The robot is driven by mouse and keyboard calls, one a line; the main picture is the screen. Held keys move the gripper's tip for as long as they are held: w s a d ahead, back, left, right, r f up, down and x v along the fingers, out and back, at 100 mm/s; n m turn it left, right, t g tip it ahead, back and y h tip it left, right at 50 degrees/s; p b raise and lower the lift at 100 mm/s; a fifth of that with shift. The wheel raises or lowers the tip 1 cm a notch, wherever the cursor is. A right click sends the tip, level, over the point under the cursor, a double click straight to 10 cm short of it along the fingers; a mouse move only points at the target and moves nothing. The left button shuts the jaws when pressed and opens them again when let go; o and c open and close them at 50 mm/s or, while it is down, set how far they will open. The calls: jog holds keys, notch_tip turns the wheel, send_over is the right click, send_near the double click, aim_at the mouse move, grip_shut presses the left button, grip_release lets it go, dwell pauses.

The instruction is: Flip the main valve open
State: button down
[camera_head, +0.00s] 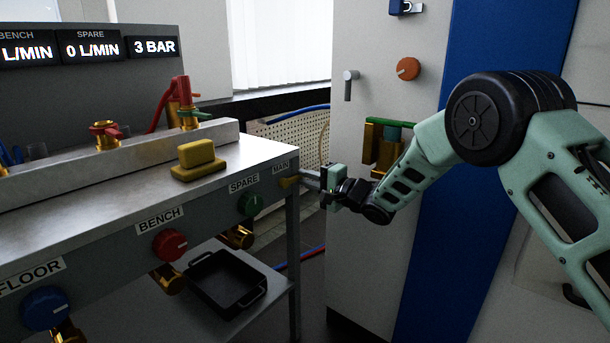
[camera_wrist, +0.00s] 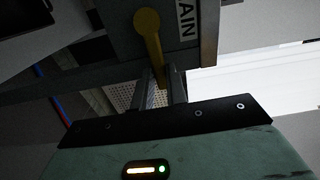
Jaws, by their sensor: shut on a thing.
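The main valve has a yellow lever (camera_head: 289,182) on the front of the bench panel, under the MAIN label (camera_head: 281,167). In the wrist view the yellow lever (camera_wrist: 148,32) hangs from its round hub, and its lower end reaches between my fingers. My gripper (camera_head: 308,179) comes in from the right at the bench's right end. In the wrist view my gripper (camera_wrist: 162,84) is shut on the lever's end. The fingers partly hide the lever's tip.
A yellow block (camera_head: 198,160) lies on the bench top. A black tray (camera_head: 226,284) sits on the lower shelf. A grey cabinet (camera_head: 372,235) stands behind.

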jog(key=c, duration=1.4)
grip_release()
jog(key=p+v, duration=0.4)
jog(key=v, duration=1.3)
jog(key=shift+d+p, duration=0.2)
jog(key=shift+p, duration=0.15)
jog(key=shift+s, duration=0.15)
